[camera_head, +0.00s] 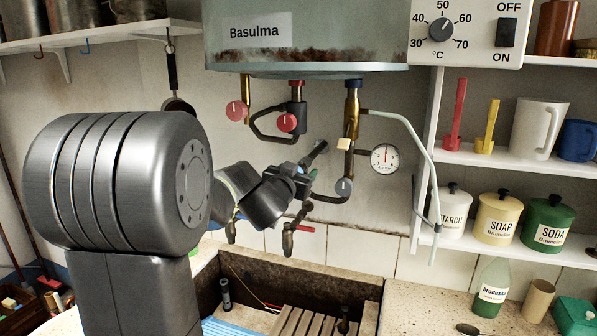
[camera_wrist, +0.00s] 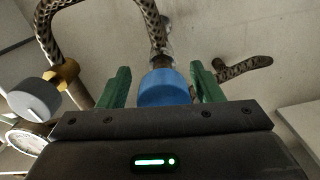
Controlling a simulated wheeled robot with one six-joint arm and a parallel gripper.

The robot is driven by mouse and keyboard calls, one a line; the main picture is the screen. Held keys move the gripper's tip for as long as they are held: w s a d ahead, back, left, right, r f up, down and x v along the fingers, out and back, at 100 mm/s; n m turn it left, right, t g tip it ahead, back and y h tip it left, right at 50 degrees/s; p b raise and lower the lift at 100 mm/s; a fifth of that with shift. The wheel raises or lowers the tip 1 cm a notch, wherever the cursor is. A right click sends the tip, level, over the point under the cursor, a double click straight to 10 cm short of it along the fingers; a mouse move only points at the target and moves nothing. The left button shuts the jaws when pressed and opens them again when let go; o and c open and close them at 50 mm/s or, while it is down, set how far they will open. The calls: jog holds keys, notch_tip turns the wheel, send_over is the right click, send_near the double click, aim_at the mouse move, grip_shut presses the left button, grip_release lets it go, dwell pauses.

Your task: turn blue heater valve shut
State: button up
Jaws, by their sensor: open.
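The blue valve knob (camera_wrist: 165,88) shows in the wrist view, on a pipe fitting against the wall. My gripper (camera_wrist: 163,86) is open, with one green finger on each side of the knob. Thin gaps seem to show between the fingers and the knob; I cannot tell whether either touches it. In the head view my gripper (camera_head: 306,176) is below the heater (camera_head: 310,35), near the pipes, and my arm largely hides the knob. The knob's handle position cannot be read.
A grey knob (camera_head: 344,187) on the brass pipe and a round gauge (camera_head: 385,158) are close to the right of my gripper. Red knobs (camera_head: 287,122) hang above it. A tap (camera_head: 288,240) and the stone trough (camera_head: 330,285) are below. Shelves with jars stand at the right.

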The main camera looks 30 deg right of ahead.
jog(key=shift+w+d, duration=0.1)
jog(key=shift+w, duration=0.05)
jog(key=c, duration=1)
jog(key=shift+m, duration=0.3)
jog(key=m+b, duration=0.1)
jog(key=m, duration=0.3)
jog(key=m+b, duration=0.1)
jog(key=m, duration=0.4)
jog(key=m+b, duration=0.1)
jog(key=m, duration=0.3)
jog(key=shift+b, duration=0.3)
jog(key=shift+m+b, duration=0.5)
jog(key=shift+m, duration=1.8)
